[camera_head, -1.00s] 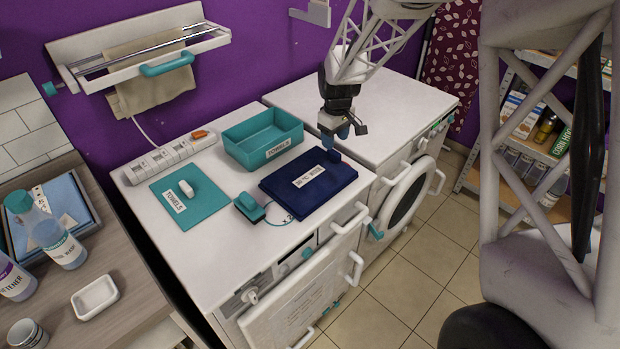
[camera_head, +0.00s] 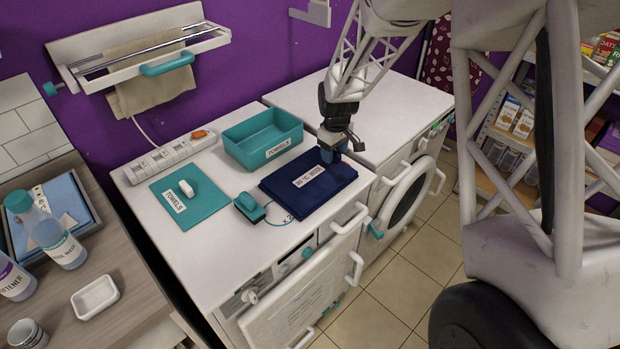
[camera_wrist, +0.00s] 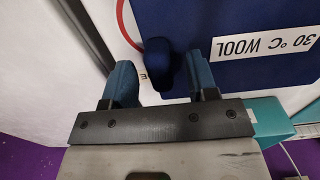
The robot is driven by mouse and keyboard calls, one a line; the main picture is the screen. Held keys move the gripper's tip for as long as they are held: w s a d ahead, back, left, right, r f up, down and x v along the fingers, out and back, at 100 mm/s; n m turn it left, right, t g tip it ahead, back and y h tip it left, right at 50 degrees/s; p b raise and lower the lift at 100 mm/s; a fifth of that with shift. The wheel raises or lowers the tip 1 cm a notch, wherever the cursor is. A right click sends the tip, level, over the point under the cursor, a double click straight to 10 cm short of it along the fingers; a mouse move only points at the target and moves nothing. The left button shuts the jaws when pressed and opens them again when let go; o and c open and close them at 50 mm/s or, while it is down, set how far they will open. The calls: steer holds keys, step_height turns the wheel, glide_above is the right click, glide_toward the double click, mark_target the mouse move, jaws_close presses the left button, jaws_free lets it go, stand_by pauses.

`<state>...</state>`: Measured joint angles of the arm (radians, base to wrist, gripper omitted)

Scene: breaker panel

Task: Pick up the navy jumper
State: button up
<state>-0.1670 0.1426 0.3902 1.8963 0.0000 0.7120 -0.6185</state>
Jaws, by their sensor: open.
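The navy jumper (camera_head: 322,186) lies folded flat on the white machine top, with a white label reading "30 °C WOOL". It also shows in the wrist view (camera_wrist: 230,20). A rounded navy stub (camera_wrist: 158,60) stands at its edge. My gripper (camera_head: 332,155) is over the jumper's far right corner, pointing down. In the wrist view my gripper (camera_wrist: 162,78) is open, its two blue fingertips on either side of the stub. Gaps show between stub and fingers; contact below cannot be told. In the head view the fingers hide the stub.
A teal box (camera_head: 262,142) labelled "TOWELS" stands behind the jumper. A teal plate (camera_head: 170,208) with a white knob lies left. A teal clip-like object (camera_head: 250,207) sits near the jumper's left corner. A power strip (camera_head: 172,154) runs along the back. The right machine top (camera_head: 385,100) is clear.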

steer(key=shift+f, duration=0.4)
jaws_close()
stand_by(0.4)
